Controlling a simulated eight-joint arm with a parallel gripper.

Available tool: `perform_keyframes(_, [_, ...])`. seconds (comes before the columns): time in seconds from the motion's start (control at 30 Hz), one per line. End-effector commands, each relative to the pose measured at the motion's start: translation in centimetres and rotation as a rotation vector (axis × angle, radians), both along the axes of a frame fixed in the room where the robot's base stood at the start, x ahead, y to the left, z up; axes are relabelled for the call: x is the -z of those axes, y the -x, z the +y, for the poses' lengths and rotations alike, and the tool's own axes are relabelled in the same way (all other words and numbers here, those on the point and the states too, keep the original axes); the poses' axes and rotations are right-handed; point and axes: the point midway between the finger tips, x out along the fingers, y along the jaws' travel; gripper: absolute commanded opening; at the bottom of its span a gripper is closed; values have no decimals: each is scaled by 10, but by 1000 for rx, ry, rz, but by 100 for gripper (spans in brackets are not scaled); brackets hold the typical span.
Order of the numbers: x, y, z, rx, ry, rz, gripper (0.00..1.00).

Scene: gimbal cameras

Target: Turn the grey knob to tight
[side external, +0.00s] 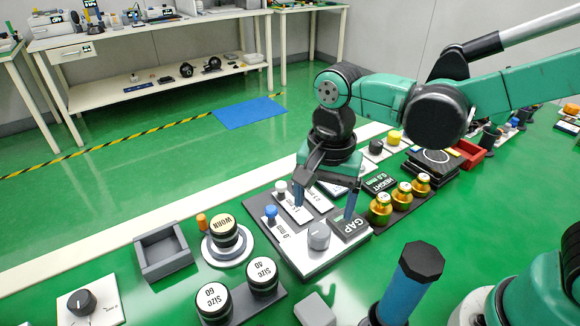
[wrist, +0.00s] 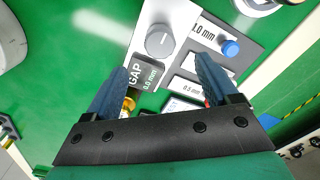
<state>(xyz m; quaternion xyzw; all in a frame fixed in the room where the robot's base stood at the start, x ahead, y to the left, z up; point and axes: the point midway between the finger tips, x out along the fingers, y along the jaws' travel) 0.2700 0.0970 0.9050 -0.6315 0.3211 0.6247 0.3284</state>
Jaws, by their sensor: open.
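The grey knob (side external: 319,236) is a short round dial on a light grey plate (side external: 300,262), beside a dark GAP display block (side external: 350,226). In the wrist view the grey knob (wrist: 160,41) shows a line across its top, and the GAP display (wrist: 146,75) reads 0.0 mm. My gripper (side external: 324,203) is open, its two blue fingers apart and pointing down above the knob's station. The knob lies beyond the fingertips (wrist: 162,70) in the wrist view, not between them. I cannot make out a "tight" mark.
A blue-knobbed piece marked 1.0 mm (wrist: 229,47) stands close to the knob. Brass weights (side external: 402,193) stand to the right. Size blocks (side external: 213,302), a WORN piece (side external: 224,228) and a grey tray (side external: 163,251) are left.

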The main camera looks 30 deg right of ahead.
Motion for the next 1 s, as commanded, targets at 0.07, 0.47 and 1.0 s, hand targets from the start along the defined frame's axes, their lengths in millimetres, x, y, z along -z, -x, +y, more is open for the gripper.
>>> perform_keyframes(0.07, [4, 0, 3, 24, 5, 14, 80])
perform_keyframes(0.47, [46, -1, 3, 30, 4, 14, 80])
perform_keyframes(1.0, [58, 0, 2, 29, 4, 13, 58])
